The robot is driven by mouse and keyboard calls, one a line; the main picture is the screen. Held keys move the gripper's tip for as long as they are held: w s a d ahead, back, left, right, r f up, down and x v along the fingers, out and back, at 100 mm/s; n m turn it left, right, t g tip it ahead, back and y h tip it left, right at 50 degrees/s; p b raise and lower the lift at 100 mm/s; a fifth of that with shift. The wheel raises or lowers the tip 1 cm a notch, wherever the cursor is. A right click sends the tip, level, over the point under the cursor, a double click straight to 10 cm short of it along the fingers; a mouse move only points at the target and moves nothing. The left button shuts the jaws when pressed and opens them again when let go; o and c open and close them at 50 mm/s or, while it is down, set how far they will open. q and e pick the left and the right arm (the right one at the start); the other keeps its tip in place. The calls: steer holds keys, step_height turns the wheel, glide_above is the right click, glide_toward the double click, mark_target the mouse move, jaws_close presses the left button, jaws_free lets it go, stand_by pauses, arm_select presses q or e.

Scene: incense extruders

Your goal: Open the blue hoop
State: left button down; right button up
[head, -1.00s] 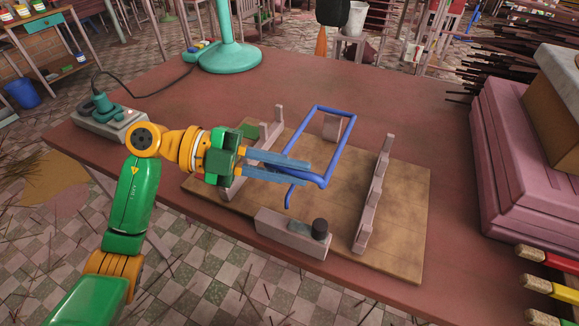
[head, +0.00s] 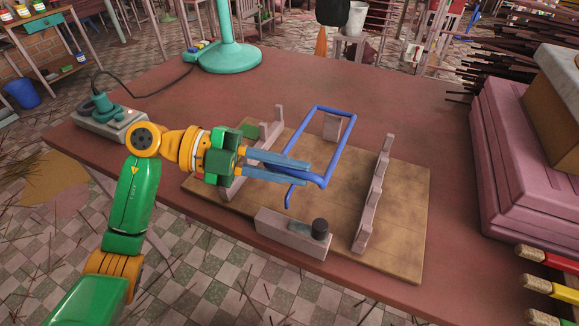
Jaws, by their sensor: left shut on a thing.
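The blue hoop (head: 345,143) is a bent bar frame that stands raised and tilted over a wooden board (head: 400,220). Its hooked end hangs free near the front middle of the board. My left gripper (head: 308,172) comes in from the left, and its two long blue-grey fingers are shut on the near left part of the hoop. The exact contact is partly hidden by the fingers. My right gripper is not in view.
Grey notched brackets (head: 374,195) stand on the board at right and left. A pink stacked box (head: 500,160) stands at right. The table's back middle (head: 340,85) is clear.

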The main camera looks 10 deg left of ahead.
arm_select(q)
steer(key=w+d+r+n+p, duration=0.1)
steer(key=w+r+p, duration=0.2)
steer(key=r+p, duration=0.3)
steer(key=w+d+r+n+g+y+p, duration=0.1)
steer(key=w+r+n+p, duration=0.1)
steer(key=r+p, duration=0.5)
steer(key=shift+w+p, duration=0.75)
steer(key=shift+p, duration=1.05)
steer(key=c, duration=0.9)
jaws_free()
